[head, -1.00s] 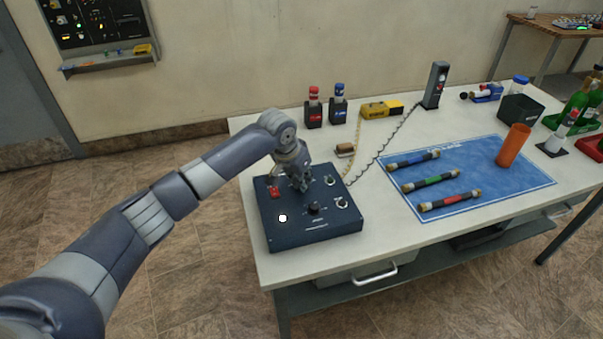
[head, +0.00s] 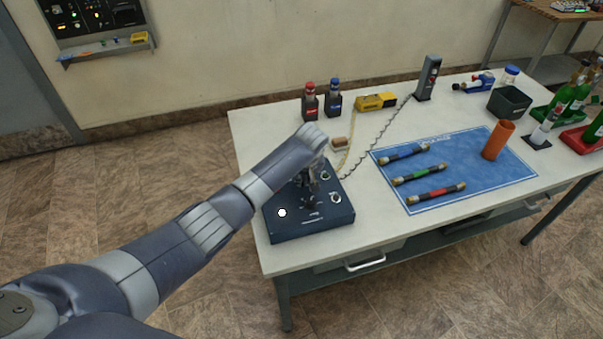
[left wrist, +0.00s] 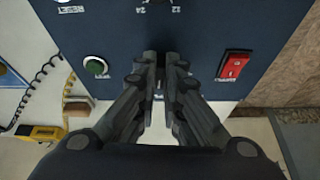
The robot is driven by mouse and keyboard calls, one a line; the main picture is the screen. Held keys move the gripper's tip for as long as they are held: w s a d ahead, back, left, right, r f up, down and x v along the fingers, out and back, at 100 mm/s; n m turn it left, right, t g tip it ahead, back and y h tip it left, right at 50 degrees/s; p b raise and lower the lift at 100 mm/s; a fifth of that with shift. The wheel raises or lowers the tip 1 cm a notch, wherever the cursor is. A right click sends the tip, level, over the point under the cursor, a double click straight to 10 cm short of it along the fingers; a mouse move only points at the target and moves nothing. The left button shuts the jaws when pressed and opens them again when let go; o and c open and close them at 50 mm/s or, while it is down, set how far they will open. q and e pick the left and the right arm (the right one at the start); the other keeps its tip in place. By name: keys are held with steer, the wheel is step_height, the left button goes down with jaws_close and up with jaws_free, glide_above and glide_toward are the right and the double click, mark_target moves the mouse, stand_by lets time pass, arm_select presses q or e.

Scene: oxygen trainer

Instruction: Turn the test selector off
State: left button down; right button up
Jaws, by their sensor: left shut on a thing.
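The dark blue trainer box (head: 328,217) stands at the near left corner of the table. A dark rotary knob (head: 309,200) shows on its top face. My left gripper (head: 313,184) reaches down onto the box behind this knob. My right gripper is not in view.
A white lamp (head: 282,213) is on the box. Behind it are two small bottles, a yellow device (head: 375,101) and a coiled cord. A blue mat (head: 500,175) with three banded tubes and an orange cup (head: 497,141) lie to the right.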

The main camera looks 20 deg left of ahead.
arm_select(q)
steer(key=shift+n, duration=0.5)
steer(key=c, duration=1.7)
jaws_free()
steer(key=shift+w, duration=0.1)
steer(key=shift+r, duration=0.1)
steer(key=v, duration=1.2)
steer(key=shift+d, duration=0.2)
steer(key=shift+f, duration=0.2)
